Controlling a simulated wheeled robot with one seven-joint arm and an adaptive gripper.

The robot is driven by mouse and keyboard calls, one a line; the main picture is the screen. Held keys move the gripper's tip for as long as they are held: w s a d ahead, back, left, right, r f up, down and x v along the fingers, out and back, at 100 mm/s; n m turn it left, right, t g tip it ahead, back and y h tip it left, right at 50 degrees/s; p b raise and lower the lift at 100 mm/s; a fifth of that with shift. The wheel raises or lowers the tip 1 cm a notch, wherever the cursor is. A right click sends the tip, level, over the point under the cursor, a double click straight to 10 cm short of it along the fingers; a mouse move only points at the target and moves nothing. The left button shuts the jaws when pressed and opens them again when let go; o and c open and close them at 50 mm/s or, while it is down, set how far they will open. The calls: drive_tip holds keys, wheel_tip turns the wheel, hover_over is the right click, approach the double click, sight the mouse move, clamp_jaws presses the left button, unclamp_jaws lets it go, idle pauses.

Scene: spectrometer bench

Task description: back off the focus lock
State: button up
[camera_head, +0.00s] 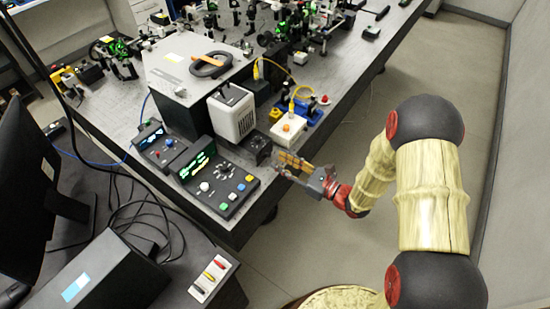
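My gripper (283,162) is at the bench's near right edge, at the end of my arm, which reaches in from the right. Its fingers point left toward a small black block with a round dial (258,148), with a small gap seeming to lie between them. I see nothing held, but the fingers are too small to tell whether they are open or shut. No part is legibly marked as the focus lock, so I cannot tell which one it is. A black control box (225,181) with a lit green display, knobs and coloured buttons stands left of the gripper.
A white box with an orange button (288,126) and a blue stand (312,108) lie behind the gripper. A pale grey unit (232,112) and a second control box (160,146) stand left. Optics crowd the back. Open floor (330,225) lies right of the bench.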

drive_tip(key=v, duration=0.8)
drive_tip(key=shift+s+d, duration=0.15)
drive_tip(key=shift+d, duration=0.1)
